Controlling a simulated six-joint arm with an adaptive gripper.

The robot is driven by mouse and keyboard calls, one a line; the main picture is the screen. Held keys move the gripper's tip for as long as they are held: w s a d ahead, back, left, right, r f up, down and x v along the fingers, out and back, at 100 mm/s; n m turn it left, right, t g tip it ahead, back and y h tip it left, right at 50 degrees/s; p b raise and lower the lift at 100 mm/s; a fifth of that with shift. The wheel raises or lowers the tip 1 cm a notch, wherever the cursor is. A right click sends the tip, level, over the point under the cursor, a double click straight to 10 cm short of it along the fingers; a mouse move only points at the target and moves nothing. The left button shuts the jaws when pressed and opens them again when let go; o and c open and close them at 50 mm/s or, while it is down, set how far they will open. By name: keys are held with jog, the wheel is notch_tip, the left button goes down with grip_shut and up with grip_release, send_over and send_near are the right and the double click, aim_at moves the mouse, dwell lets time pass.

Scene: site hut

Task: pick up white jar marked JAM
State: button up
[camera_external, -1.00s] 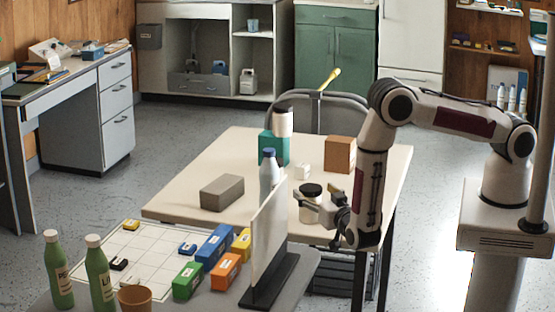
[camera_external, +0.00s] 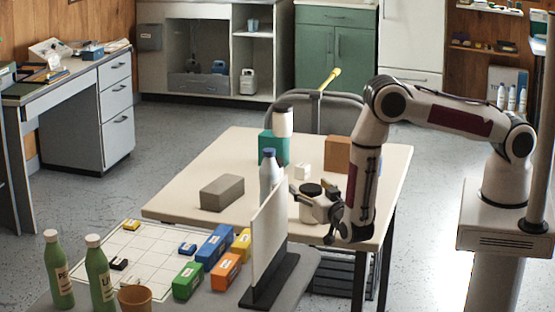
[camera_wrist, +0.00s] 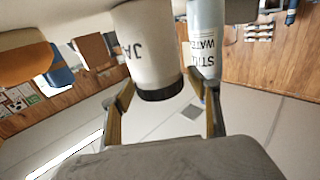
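The white jar (camera_external: 307,203) with a black lid stands upright on the cream table. In the wrist view the jar (camera_wrist: 150,45) appears upside down with the letters "JA" showing; the rest of its label is turned out of sight. My gripper (camera_external: 318,205) is low at the jar's right side in the external view. In the wrist view my gripper (camera_wrist: 160,82) has its fingers spread, one on each side of the jar near the lid. I cannot tell whether either finger touches it.
A bottle marked STILL WATER (camera_wrist: 206,45) stands close beside the right finger; it also shows in the external view (camera_external: 268,172). A white upright panel (camera_external: 265,245) stands in front. A teal box (camera_external: 273,149), small white block (camera_external: 302,171), brown box (camera_external: 338,154) and grey block (camera_external: 221,192) share the table.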

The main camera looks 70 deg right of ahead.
grip_shut()
jog(key=shift+r, duration=0.15)
jog(key=shift+r, duration=4.9)
